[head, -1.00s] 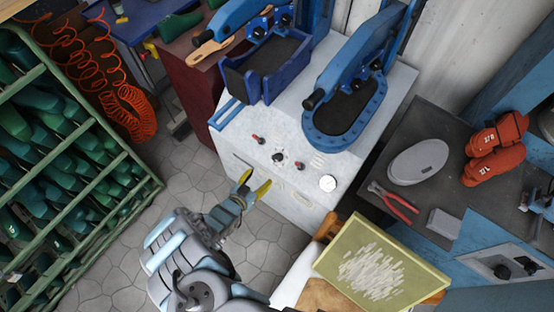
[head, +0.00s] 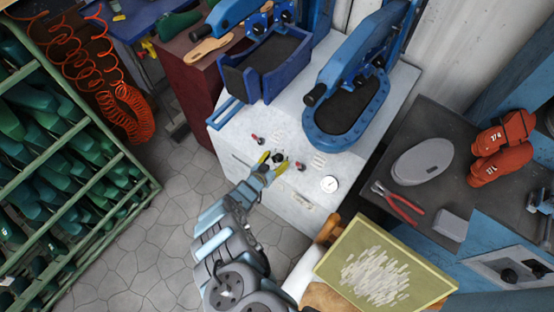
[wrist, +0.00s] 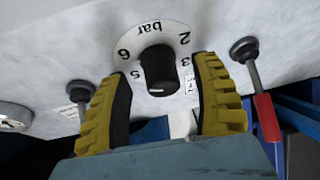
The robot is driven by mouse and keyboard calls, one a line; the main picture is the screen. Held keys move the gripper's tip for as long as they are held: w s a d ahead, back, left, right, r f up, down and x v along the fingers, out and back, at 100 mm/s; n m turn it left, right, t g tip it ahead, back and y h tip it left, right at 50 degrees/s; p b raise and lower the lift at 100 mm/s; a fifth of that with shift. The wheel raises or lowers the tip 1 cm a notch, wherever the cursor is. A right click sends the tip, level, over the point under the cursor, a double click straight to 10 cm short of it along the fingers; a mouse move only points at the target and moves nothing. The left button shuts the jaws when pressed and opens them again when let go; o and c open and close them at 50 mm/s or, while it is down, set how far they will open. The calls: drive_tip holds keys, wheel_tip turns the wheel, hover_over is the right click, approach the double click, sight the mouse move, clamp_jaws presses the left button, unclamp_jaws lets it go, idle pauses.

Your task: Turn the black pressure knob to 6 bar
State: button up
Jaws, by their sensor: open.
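The black pressure knob (wrist: 158,70) sits on a round white dial (wrist: 125,42) marked "bar", with 2, 3, 5 and 6 readable. A white mark on the knob points down in the wrist view, between 5 and 3; the number there is hidden. My gripper (wrist: 162,74) is open, with its yellow-padded fingers on either side of the knob and a visible gap on each side. In the head view, my gripper (head: 273,162) is at the white press panel, and the knob (head: 278,157) shows partly between the fingertips.
Levers flank the knob: a red-handled one (wrist: 267,117) on the right and another (wrist: 80,92) on the left in the wrist view. A round gauge (head: 329,184) is on the same white cabinet (head: 235,135). A tray of pale strips (head: 375,270) stands near my arm.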

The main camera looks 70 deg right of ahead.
drive_tip(key=shift+d+f, duration=0.25)
drive_tip(key=shift+d, duration=0.25)
clamp_jaws()
